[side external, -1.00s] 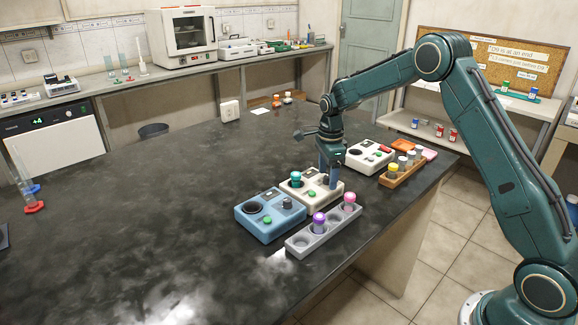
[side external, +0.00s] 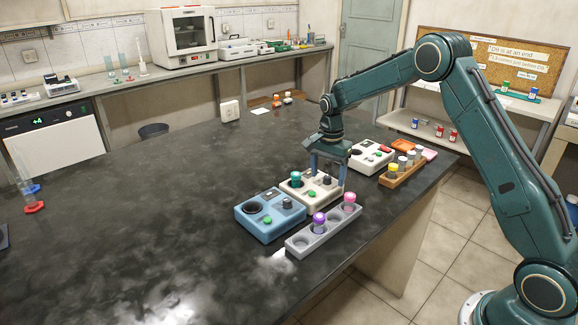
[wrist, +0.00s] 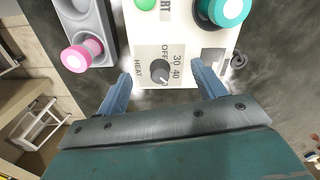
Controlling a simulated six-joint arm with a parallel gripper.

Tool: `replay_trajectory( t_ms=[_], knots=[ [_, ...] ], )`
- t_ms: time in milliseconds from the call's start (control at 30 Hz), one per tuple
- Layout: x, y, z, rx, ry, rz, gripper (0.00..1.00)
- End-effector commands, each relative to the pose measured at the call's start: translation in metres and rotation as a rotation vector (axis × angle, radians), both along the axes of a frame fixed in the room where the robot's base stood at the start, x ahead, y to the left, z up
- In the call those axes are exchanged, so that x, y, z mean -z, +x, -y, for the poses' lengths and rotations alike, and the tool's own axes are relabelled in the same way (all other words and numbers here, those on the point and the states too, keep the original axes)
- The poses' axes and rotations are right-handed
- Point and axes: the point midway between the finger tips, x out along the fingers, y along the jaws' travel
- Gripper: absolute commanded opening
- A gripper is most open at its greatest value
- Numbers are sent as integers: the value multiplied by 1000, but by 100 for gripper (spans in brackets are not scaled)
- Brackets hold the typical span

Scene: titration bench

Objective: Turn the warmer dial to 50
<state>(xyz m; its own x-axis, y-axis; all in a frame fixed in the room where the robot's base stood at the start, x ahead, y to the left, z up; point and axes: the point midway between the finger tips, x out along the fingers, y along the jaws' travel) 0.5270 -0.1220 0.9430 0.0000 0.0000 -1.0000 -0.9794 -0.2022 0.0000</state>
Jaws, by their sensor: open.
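The cream warmer (side external: 296,200) stands on the dark bench with a teal-capped vial (side external: 296,179), a green button (side external: 311,194) and a dark dial (side external: 326,180). In the wrist view, the grey dial (wrist: 159,70) sits by the markings HEAT, OFF, 30 and 40. Its light pointer mark is toward the lower right, past 40; the label there is hidden or too small to read. My gripper (side external: 328,180) is open and empty over the dial end of the warmer. In the wrist view, its two blue fingers (wrist: 160,78) are on either side of the dial, apart from it.
A blue device (side external: 262,226) stands left of the warmer. A grey rack (side external: 302,241) with purple- and pink-capped vials lies close in front. Another white device (side external: 371,158) and a wooden rack (side external: 390,180) stand to the right.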

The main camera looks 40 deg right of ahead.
Motion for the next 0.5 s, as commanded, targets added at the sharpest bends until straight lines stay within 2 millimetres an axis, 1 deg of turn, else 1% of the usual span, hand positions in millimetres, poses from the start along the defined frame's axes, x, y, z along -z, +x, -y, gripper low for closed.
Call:
replay_trajectory(
  t_ms=[500],
  knots=[
    [0,0,0,-389,0,0,69]
  ],
)
